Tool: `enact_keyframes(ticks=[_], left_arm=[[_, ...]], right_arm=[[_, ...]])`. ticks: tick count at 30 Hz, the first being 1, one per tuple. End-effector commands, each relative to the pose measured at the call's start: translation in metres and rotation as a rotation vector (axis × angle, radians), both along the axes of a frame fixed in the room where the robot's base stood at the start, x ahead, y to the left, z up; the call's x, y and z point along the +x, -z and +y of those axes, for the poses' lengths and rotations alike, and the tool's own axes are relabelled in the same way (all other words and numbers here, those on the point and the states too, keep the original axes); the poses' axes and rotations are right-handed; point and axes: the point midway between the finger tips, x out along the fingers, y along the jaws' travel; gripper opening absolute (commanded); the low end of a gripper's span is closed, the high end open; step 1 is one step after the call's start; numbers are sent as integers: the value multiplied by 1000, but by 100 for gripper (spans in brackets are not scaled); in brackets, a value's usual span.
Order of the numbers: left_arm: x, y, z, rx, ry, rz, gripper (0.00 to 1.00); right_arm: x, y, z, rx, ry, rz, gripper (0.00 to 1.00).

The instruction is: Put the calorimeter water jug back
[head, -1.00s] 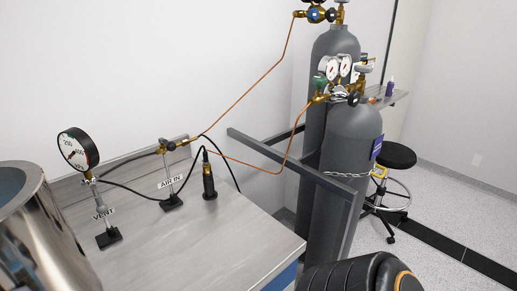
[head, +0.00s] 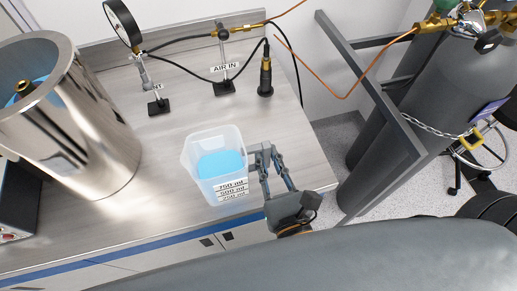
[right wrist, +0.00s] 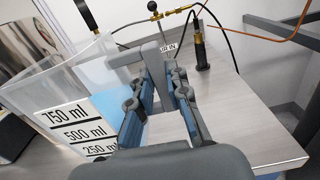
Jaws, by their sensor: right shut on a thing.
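The water jug (head: 205,143) is a clear square container with blue liquid and volume labels on its side. It is upright over the front part of the bench; whether it touches the top is hard to tell. My right gripper (head: 266,160) is shut on the handle at the jug's right side. In the right wrist view the jug (right wrist: 60,85) fills the left, and its handle passes between the fingers of the gripper (right wrist: 155,75). The shiny metal calorimeter vessel (head: 105,135), with blue liquid inside, stands left of the jug. My left gripper is not in view.
The bench (head: 150,215) has free room around the jug. Behind stand the pressure gauge (head: 122,24), the AIR IN stand (head: 224,88) and a black-handled fitting (head: 265,75) with hoses. Gas cylinders (head: 425,105) and a grey frame (head: 370,80) are beyond the right edge.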

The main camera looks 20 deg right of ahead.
Motion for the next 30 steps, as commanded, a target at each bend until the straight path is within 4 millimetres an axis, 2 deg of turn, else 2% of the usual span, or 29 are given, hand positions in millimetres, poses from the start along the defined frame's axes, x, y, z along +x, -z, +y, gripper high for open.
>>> enact_keyframes(ticks=[5,13,14,15,18,22,30], left_arm=[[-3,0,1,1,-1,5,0],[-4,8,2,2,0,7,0],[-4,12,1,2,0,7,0],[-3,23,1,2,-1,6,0],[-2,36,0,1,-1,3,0],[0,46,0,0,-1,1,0],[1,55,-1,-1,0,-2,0]], right_arm=[[19,8,-15,0,8,-6,0],[68,37,-54,0,5,-7,0],[73,42,-59,2,7,-7,0],[77,56,-61,1,4,-6,0],[87,72,-70,1,4,-6,0],[96,84,-78,2,4,-5,0],[104,96,-84,2,3,-5,0]])
